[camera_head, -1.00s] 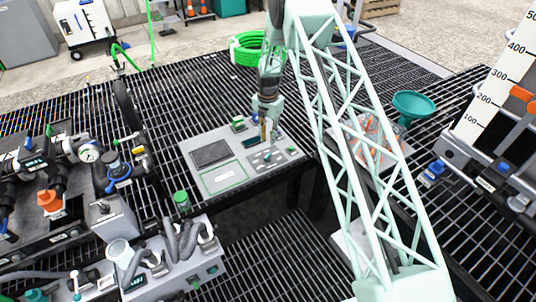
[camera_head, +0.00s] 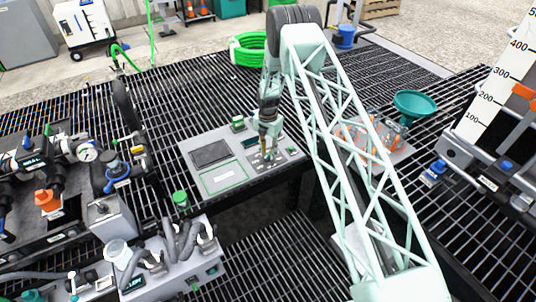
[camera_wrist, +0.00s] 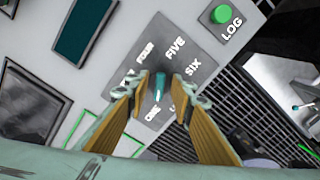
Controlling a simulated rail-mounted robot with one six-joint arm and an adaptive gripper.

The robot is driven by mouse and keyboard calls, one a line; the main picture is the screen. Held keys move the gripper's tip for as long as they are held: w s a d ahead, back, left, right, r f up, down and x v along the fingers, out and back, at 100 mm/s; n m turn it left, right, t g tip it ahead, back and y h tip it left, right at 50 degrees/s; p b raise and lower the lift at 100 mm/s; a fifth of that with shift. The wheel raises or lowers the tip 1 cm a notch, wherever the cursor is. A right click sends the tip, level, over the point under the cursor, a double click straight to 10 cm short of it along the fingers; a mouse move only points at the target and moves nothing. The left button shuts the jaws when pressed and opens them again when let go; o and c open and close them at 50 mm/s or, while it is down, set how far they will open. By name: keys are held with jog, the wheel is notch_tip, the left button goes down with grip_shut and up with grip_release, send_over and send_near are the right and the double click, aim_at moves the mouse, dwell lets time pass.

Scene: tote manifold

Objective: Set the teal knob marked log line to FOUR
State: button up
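The teal knob (camera_wrist: 158,86) shows in the wrist view as a narrow upright bar on a grey dial plate (camera_wrist: 178,75). White words FOUR, FIVE, SIX and ONE ring it; other labels are partly hidden by my fingers. FOUR is up and left of the knob. I cannot tell which end of the knob is its pointer. My gripper (camera_wrist: 161,92) is open, with one tan-padded finger on each side of the knob and gaps visible between. In the head view my gripper (camera_head: 267,150) is over the right part of the grey control panel (camera_head: 222,180) and hides the knob.
A green button (camera_wrist: 221,14) marked LOG sits up and right of the dial. A dark screen (camera_wrist: 82,30) lies to the left. In the head view, a grey valve box with hoses (camera_head: 175,262) stands in front, and a teal funnel (camera_head: 414,105) stands to the right.

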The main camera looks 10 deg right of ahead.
jog(key=shift+f, duration=0.1)
grip_shut()
